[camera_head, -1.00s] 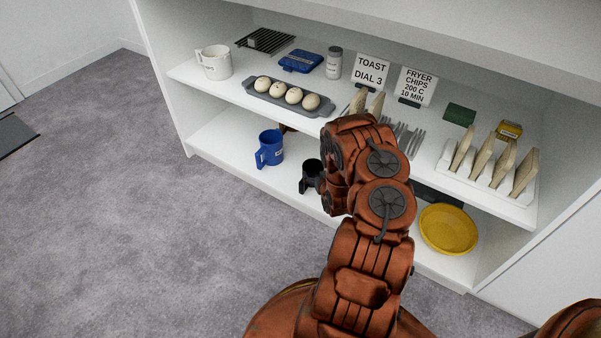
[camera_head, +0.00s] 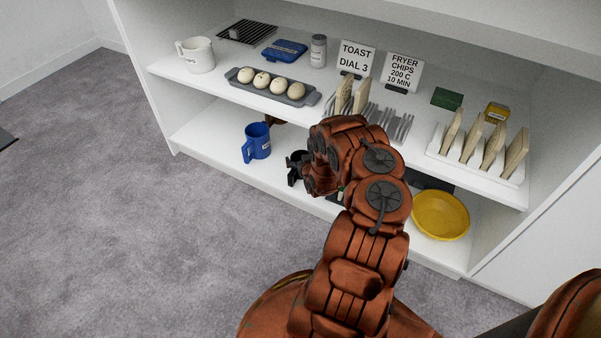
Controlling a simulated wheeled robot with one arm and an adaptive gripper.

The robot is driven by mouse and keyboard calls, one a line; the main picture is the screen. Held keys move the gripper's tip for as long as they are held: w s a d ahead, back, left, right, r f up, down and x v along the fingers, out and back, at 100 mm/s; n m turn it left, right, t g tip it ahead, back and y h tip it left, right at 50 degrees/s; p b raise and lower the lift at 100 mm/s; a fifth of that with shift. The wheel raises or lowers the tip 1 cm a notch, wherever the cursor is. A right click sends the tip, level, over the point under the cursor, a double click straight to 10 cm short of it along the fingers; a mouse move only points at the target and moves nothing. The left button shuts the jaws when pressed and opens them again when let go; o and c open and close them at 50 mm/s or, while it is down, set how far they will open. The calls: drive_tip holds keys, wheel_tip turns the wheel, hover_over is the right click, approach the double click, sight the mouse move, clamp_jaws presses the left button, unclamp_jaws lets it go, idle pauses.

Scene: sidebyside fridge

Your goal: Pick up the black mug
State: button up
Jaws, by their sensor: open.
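The black mug (camera_head: 295,168) stands on the lower shelf, to the right of the blue mug. Its right side is hidden behind the end of my reddish-brown arm. My arm reaches up from the bottom of the picture, and its wrist is right beside the mug in the picture. I cannot make out my gripper's fingers, which the arm and the mug seem to hide. I cannot tell whether anything touches the mug.
A blue mug (camera_head: 257,142) stands left on the lower shelf (camera_head: 205,138), and a yellow bowl (camera_head: 440,216) right. The upper shelf above holds an egg tray (camera_head: 243,78), a white mug (camera_head: 197,56), signs and a toast rack (camera_head: 480,166). Open floor lies left.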

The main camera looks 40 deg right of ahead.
drive_tip(key=shift+w+d+f, duration=0.1)
drive_tip(key=shift+w+d, duration=0.05)
drive_tip(key=shift+w, duration=0.1)
drive_tip(key=c, duration=1.5)
